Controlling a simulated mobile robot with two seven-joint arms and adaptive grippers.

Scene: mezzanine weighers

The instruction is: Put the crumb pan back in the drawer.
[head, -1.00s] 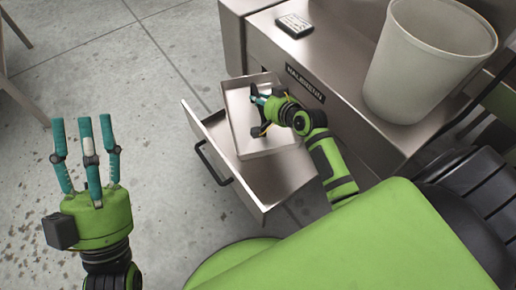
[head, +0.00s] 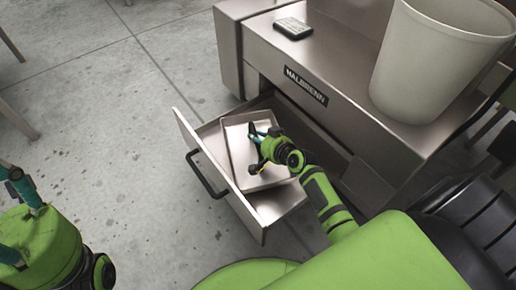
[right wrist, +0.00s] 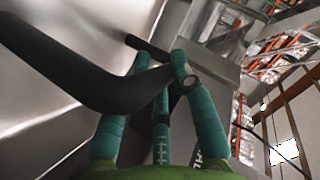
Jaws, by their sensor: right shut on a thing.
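The crumb pan (head: 240,150) is a shallow, light metal tray with a thin raised rim. In the head view it lies within the outline of the pulled-out drawer (head: 276,205), slightly askew; whether it rests on the drawer floor I cannot tell. My right gripper (head: 262,142) is over the pan and shut on it. The right wrist view shows its teal fingers (right wrist: 160,75) closed around a dark curved bar (right wrist: 115,95), which looks like the pan's handle. My left gripper (head: 14,210) is at the left edge, partly cut off, its fingers spread and empty.
The drawer has a dark handle (head: 208,178) on its front and belongs to a metal cabinet (head: 335,70). A small dark device (head: 293,28) and a large pale bin (head: 435,65) stand on top. The concrete floor left of the drawer is clear.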

